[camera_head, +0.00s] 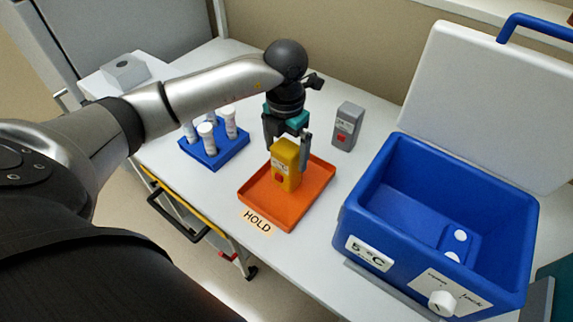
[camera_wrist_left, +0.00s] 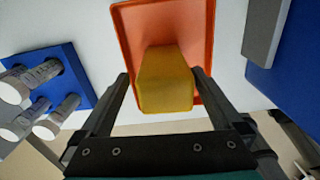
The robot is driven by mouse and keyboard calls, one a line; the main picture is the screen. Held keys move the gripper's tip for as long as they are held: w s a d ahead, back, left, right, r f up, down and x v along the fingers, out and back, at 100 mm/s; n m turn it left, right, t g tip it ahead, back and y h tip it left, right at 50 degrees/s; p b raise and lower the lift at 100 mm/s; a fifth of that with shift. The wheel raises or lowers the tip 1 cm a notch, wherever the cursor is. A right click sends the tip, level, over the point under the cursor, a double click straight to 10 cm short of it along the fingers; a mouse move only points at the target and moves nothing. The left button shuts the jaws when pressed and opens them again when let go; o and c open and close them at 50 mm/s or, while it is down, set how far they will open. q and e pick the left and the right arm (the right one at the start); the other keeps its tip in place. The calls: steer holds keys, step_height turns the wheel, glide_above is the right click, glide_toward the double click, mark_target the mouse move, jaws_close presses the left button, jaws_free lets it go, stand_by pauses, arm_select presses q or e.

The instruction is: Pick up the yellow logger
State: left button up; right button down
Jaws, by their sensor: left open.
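The yellow logger (camera_head: 285,164) stands upright in the orange tray (camera_head: 262,212) marked HOLD. It has a red button and a small label on its front. My left gripper (camera_head: 289,148) is above it with the fingers pointing down, one on each side of its top. In the left wrist view the yellow logger (camera_wrist_left: 165,82) lies between the two open fingers (camera_wrist_left: 163,80), with a gap visible on both sides. The orange tray (camera_wrist_left: 130,22) shows behind it. My right gripper is not in view.
A grey logger (camera_head: 347,127) stands right of the tray. A blue rack (camera_head: 216,155) with several white-capped tubes stands to the left. An open blue cool box (camera_head: 365,222) with a raised white lid fills the right side. A grey block (camera_head: 126,70) sits at the back left.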

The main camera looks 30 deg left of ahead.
arm_select(q)
steer(key=f, duration=0.4)
steer(key=shift+s+d, duration=0.3)
steer(key=shift+s, duration=0.05)
steer(key=shift+f, duration=0.4)
steer(key=shift+w, duration=0.1)
steer(key=c, duration=1.5)
steer(key=shift+o, duration=0.2)
steer(key=shift+r, duration=0.1)
